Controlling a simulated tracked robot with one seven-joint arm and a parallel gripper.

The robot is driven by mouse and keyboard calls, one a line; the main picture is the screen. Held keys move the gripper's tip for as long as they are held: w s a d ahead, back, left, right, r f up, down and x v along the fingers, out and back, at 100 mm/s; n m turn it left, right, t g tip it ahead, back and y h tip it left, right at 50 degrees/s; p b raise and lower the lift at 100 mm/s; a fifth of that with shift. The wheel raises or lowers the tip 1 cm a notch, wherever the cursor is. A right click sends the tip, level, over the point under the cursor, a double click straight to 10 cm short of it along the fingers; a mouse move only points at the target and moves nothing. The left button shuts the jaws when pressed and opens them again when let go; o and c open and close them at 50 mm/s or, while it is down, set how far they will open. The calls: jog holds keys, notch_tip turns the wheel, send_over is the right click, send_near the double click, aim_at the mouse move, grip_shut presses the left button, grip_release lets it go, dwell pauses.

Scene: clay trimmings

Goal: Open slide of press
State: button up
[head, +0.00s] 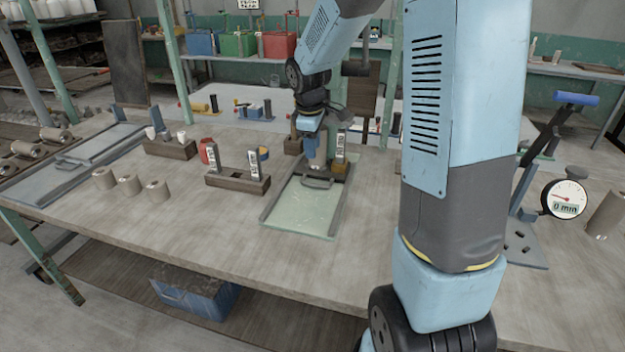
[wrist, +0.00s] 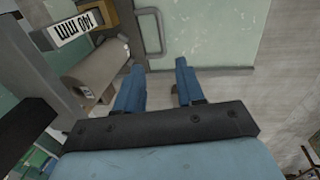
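The press stands in the middle of the table, with a pale green slide plate (head: 300,212) between grey side rails. A U-shaped metal handle (head: 318,184) sits at the plate's back end, by the labelled posts. My gripper (head: 314,168) is above the press, just behind the handle. In the wrist view, my gripper's two blue fingers (wrist: 156,72) are apart with nothing between them. The handle (wrist: 162,32) lies just beyond the fingertips, and the green plate (wrist: 215,30) is to the right. I cannot tell whether the fingers touch the handle. My arm hides part of the press.
A post labelled 140 mm (wrist: 82,28) and a clay roll (wrist: 96,70) are close to my left finger. A wooden stand (head: 235,182) is left of the press; a dial gauge (head: 566,199) is at the right. Bare tabletop (head: 200,230) lies at the front left.

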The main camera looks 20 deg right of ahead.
aim_at(315, 184)
jog(key=f, duration=0.4)
jog(key=w+d+f, duration=0.1)
jog(key=f, duration=0.3)
jog(key=w+f, duration=0.1)
jog(key=f, duration=0.4)
jog(key=shift+d, duration=0.15)
jog(key=shift+r, duration=0.1)
grip_shut()
